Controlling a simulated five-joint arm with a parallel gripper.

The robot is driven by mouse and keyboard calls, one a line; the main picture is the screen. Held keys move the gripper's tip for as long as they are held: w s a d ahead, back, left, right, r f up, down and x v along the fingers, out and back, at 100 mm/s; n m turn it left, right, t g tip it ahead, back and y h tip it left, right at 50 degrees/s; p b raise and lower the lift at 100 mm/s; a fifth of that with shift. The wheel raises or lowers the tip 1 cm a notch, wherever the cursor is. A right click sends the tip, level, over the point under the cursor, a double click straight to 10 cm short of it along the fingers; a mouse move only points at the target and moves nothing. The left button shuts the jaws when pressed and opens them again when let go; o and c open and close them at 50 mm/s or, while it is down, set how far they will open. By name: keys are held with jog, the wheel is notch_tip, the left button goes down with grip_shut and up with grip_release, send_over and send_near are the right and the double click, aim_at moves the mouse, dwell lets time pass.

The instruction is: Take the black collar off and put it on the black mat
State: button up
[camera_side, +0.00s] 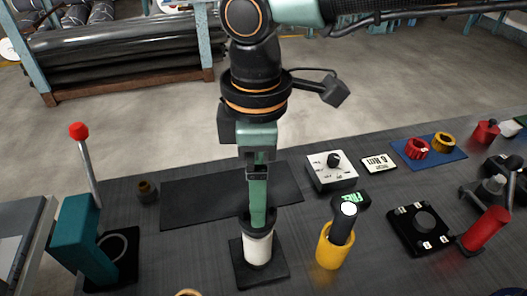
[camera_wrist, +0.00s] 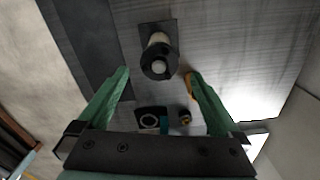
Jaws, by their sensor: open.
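The black collar (camera_side: 270,224) sits around the upper part of a white post (camera_side: 258,250), which stands upright on a square black base (camera_side: 246,276). In the wrist view my gripper (camera_wrist: 158,75) is open, with the fingers apart on either side of the collar's line and nothing held. The black mat (camera_side: 190,199) lies flat behind the post and looks empty.
A yellow cup (camera_side: 330,252) holding a dark cylinder stands close to the right of the post. A white dial box (camera_side: 331,172) is behind it. A teal lever stand (camera_side: 84,240) is at the left.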

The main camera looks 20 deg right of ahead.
jog(key=f, duration=0.5)
jog(key=shift+w+a, duration=0.1)
jog(key=shift+a, duration=0.1)
jog(key=shift+c, duration=0.3)
grip_shut()
